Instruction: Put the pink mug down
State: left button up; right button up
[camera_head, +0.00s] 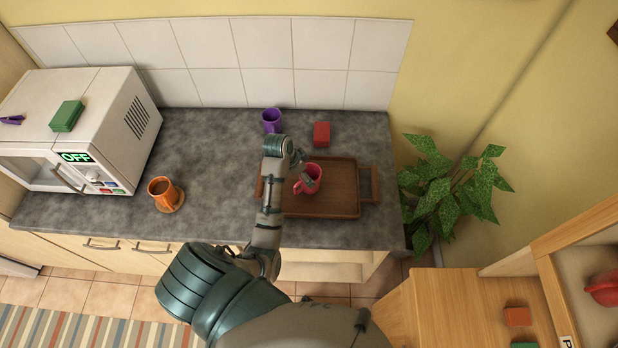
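The pink mug (314,173), reddish pink in this view, shows over the brown wooden tray (335,205) with its opening facing up and its handle to the lower left. My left arm reaches up from the bottom, and my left gripper (305,178) is at the mug's left rim, seemingly shut on it, with a dark finger in the opening. The fingers are small and partly hidden by the wrist. I cannot tell whether the mug touches the tray or hangs just above it. My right gripper is not in view.
A purple mug (272,121) and a red block (321,134) stand behind the tray. An orange mug (162,190) sits on a coaster to the left, near the microwave (110,115). A leafy plant (450,190) is right of the counter. Grey counter (215,150) is clear left of the tray.

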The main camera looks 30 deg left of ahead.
pick_arm(q)
jog(key=v, duration=0.6)
jog(key=shift+a+p, duration=0.1)
jog(key=shift+p, duration=0.25)
